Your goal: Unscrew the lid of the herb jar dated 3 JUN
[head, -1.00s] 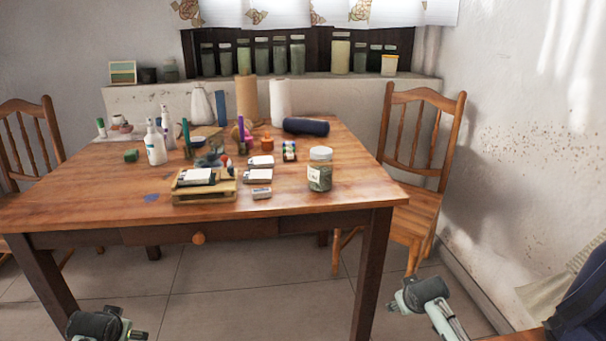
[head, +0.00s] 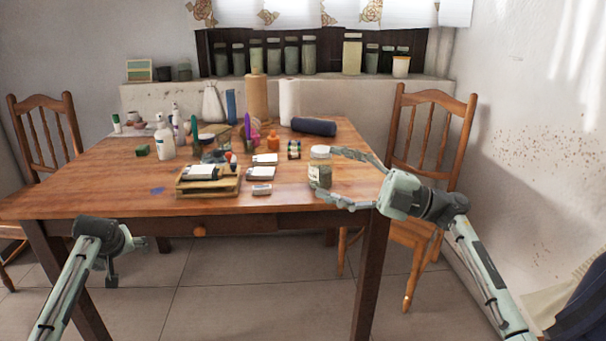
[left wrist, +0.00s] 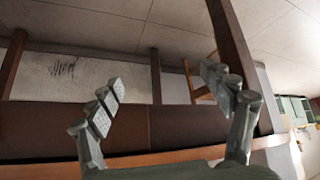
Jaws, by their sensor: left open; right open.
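The herb jar (head: 320,169) is clear with green-grey contents, a pale lid and a white label. It stands upright near the table's front right edge; the date is too small to read. My right gripper (head: 335,174) is open, with one finger behind the jar and one in front of it. I cannot tell whether the fingers touch it. My left gripper (head: 112,265) is low in front of the table at the left, pointing down in the head view. The left wrist view shows its two fingers (left wrist: 160,95) spread wide with nothing between them.
The wooden table (head: 110,200) holds a small wooden stand (head: 208,187) with white pads, an eraser (head: 262,189), bottles and a dark roll (head: 313,127). Chairs stand at the left (head: 42,140) and right (head: 432,150). More jars (head: 290,56) line the back ledge.

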